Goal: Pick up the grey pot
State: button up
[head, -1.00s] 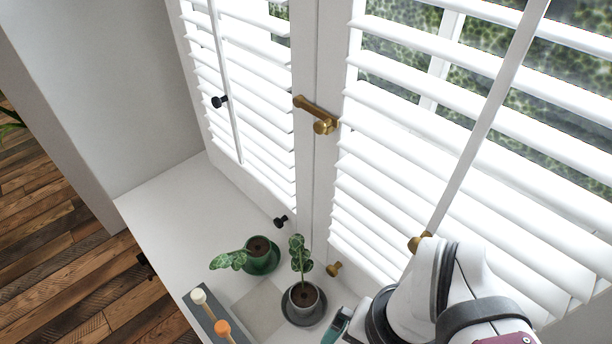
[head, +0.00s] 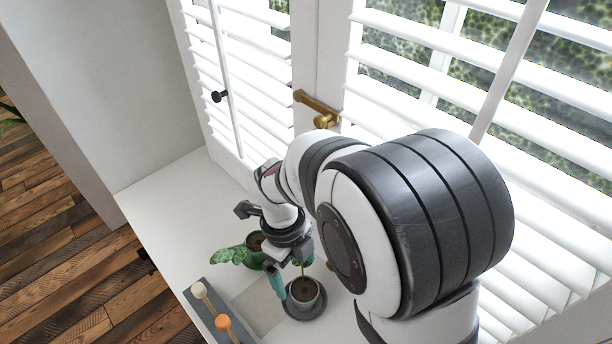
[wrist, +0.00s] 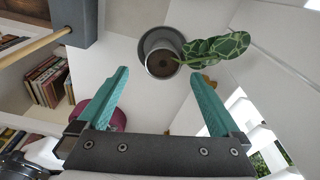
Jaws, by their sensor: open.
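The grey pot (head: 312,303) holds dark soil and a patterned leafy plant and stands on a dark saucer (head: 292,313) on the white sill. My gripper (head: 287,281) is beside and above the pot, overlapping it and part of its plant in the head view. In the wrist view the pot (wrist: 162,72) lies beyond my open teal fingers (wrist: 160,76), roughly between them in the picture, on its saucer (wrist: 146,42). The leaves spread to the right there. Nothing is between the fingers that I can see held.
A green pot (head: 257,262) with a leafy plant stands close behind my gripper, partly hidden. A grey rack (head: 202,317) with wooden rods lies at the front left. Shuttered windows (head: 430,60) rise close on the right. The sill (head: 165,200) is clear at the back left.

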jog(key=f, duration=0.2)
jog(key=d+f, duration=0.1)
jog(key=f, duration=0.5)
jog(key=shift+s+d+f, duration=0.25)
jog(key=shift+d, duration=0.1)
grip_shut()
jog(key=shift+r, duration=0.2)
notch_tip(320, 180, up, 13)
jog(key=shift+f, duration=0.1)
jog(key=n, duration=0.4)
send_near(305, 290)
jog(key=f, duration=0.1)
jog(key=s+f, duration=0.1)
jog(key=f, duration=0.1)
jog(key=d+f, duration=0.1)
jog(key=f, duration=0.1)
jog(key=shift+s, duration=0.2)
jog(key=shift+f, duration=1.5)
